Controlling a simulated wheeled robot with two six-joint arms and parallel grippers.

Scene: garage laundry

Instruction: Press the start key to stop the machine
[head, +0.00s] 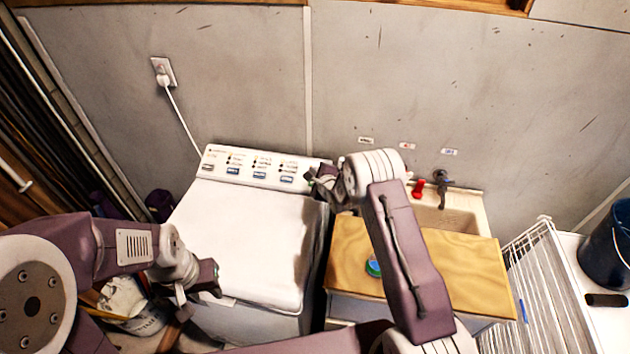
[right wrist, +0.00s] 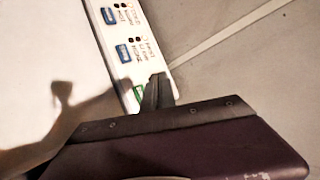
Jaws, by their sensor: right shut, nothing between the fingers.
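The white washing machine (head: 250,235) stands against the wall, its lid shut. Its control panel (head: 245,160) has a row of blue keys with small printed labels. In the right wrist view the panel (right wrist: 118,35) shows two blue keys and, at its end, a green key (right wrist: 138,92) partly hidden by my fingers. My right gripper (head: 312,178) is shut and empty at the panel's right end; its fingertips (right wrist: 157,80) are beside the green key. I cannot tell whether they touch it. My left gripper (head: 212,284) is low, over the machine's front left; its jaws are unclear.
A wooden counter (head: 465,265) with a green-blue round item (head: 373,267) is right of the machine. Behind it are a sink (head: 450,218) and a red bottle (head: 418,189). A white wire rack (head: 545,280) stands further right. A plugged cord (head: 182,120) runs down the wall.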

